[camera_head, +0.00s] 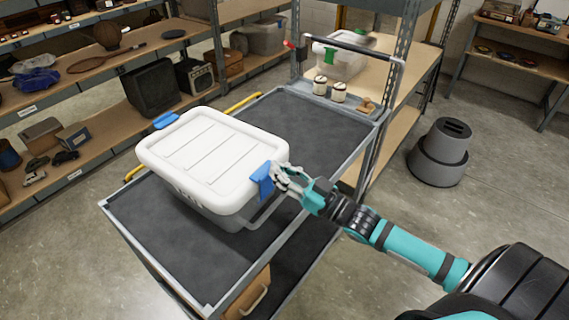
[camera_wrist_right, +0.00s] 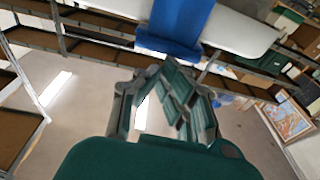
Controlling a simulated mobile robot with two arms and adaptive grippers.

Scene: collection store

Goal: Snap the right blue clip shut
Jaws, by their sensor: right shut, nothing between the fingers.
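The storage box with a white lid (camera_head: 210,150) stands on the cart's top shelf. Its right blue clip (camera_head: 263,178) sits at the lid's right edge; in the right wrist view the blue clip (camera_wrist_right: 178,28) overlaps the white lid rim (camera_wrist_right: 240,32). I cannot tell whether it is fully latched. The other blue clip (camera_head: 165,121) sticks out at the lid's far left edge. My right gripper (camera_head: 279,173) is shut and empty, right beside the right clip; its fingers (camera_wrist_right: 178,75) point at the clip's lower end. Contact is unclear. My left gripper is out of view.
The grey cart (camera_head: 150,243) has free room in front of and behind the box. Two small jars (camera_head: 329,87) stand at its far end, near the push handle (camera_head: 352,43). Loaded shelves (camera_head: 95,125) line the left. A grey step stool (camera_head: 440,152) stands right.

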